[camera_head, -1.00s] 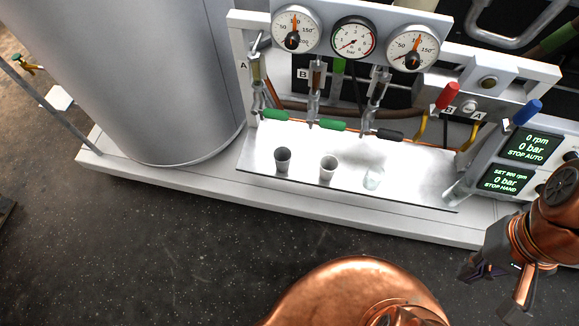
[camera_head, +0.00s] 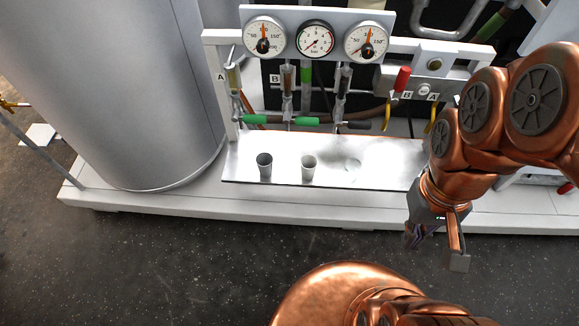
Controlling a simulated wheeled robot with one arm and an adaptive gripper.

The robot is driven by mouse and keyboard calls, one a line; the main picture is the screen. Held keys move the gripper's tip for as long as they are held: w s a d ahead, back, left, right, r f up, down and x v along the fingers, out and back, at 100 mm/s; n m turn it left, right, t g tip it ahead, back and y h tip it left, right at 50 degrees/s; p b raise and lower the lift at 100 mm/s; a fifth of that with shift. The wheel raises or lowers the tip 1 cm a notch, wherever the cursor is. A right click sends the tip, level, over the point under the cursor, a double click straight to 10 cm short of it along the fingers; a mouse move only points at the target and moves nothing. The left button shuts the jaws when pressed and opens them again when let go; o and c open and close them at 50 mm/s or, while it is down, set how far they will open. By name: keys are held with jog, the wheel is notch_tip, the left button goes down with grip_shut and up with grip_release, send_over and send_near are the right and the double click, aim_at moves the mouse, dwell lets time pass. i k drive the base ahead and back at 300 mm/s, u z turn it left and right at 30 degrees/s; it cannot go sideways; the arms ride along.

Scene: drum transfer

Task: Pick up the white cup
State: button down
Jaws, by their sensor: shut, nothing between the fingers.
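The white cup (camera_head: 308,170) stands upright on the bright metal shelf (camera_head: 390,178), in the middle of a row of three vessels. A dark grey cup (camera_head: 264,167) stands to its left, and a clear glass-like vessel (camera_head: 352,171), hard to make out in the glare, stands to its right. My gripper (camera_head: 436,249) hangs over the dark floor in front of the shelf's right end, right of and lower in the picture than the white cup. It is shut and empty, clear of all three vessels.
Above the shelf is a panel with three gauges (camera_head: 316,39), valves with green handles (camera_head: 262,119), and a red handle (camera_head: 402,79). A big grey drum (camera_head: 135,95) stands at left. The shelf's front side is open.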

aim_at(309, 163)
jog(key=u, duration=3.5)
jog(key=i, duration=1.3)
jog(key=z, duration=3.3)
